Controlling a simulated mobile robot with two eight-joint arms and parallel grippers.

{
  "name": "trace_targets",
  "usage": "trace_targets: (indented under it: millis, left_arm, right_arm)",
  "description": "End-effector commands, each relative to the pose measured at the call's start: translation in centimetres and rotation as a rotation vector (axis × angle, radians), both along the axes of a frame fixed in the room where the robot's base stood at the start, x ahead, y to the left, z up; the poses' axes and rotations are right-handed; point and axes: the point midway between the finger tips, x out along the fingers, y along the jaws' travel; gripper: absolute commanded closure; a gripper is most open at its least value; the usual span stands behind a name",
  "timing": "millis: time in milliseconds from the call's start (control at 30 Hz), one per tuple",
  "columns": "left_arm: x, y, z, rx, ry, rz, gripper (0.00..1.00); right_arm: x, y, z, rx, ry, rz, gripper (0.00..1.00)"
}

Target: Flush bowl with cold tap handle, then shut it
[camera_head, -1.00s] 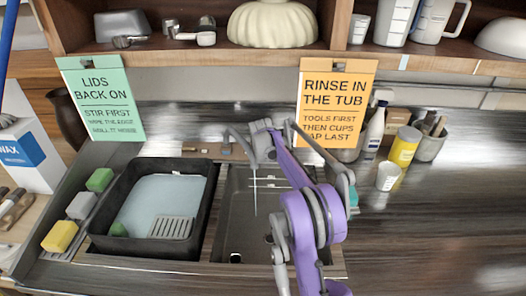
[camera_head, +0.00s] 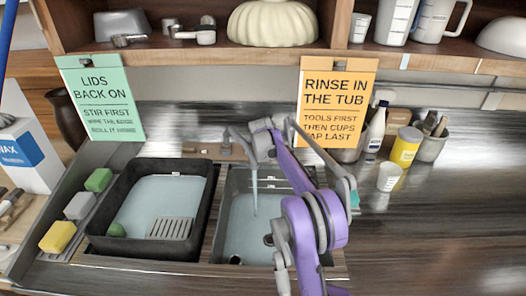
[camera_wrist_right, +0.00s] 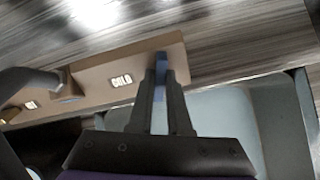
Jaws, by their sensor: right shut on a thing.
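The right sink bowl (camera_head: 219,240) has pale blue water in it. A stream of water (camera_head: 255,195) falls into it from the grey tap spout (camera_head: 240,142), which also shows at the left of the wrist view (camera_wrist_right: 30,80). The blue cold tap handle (camera_wrist_right: 161,66) stands beside the COLD label (camera_wrist_right: 122,81) on a brown tap panel (camera_wrist_right: 100,66). My right gripper (camera_wrist_right: 162,88) is shut on this handle. In the head view my purple right arm hides the handle and part of the bowl. My left gripper is not in view.
A black tub (camera_head: 100,225) with pale liquid and a grey grille stands left of the bowl. Sponges (camera_head: 58,236) line its left side. A yellow jar (camera_head: 405,147), a white cup (camera_head: 389,177) and a bottle (camera_head: 376,128) stand at the back right.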

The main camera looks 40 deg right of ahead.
Motion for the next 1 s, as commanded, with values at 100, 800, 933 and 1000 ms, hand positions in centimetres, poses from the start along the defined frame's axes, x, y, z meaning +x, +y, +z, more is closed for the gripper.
trace_targets:
  millis: [100,800,933,1000]
  left_arm:
    - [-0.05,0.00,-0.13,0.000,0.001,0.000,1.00]
    - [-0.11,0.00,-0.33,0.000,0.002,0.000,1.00]
    - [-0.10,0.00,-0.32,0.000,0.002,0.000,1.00]
    - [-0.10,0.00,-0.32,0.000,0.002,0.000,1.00]
  right_arm:
    - [0.00,0.04,-0.04,-0.043,0.037,0.077,1.00]
    - [0.03,0.05,-0.02,-0.170,0.144,0.302,1.00]
    - [0.04,0.06,-0.01,-0.171,0.145,0.304,1.00]
    - [0.04,0.06,-0.01,-0.171,0.145,0.304,1.00]
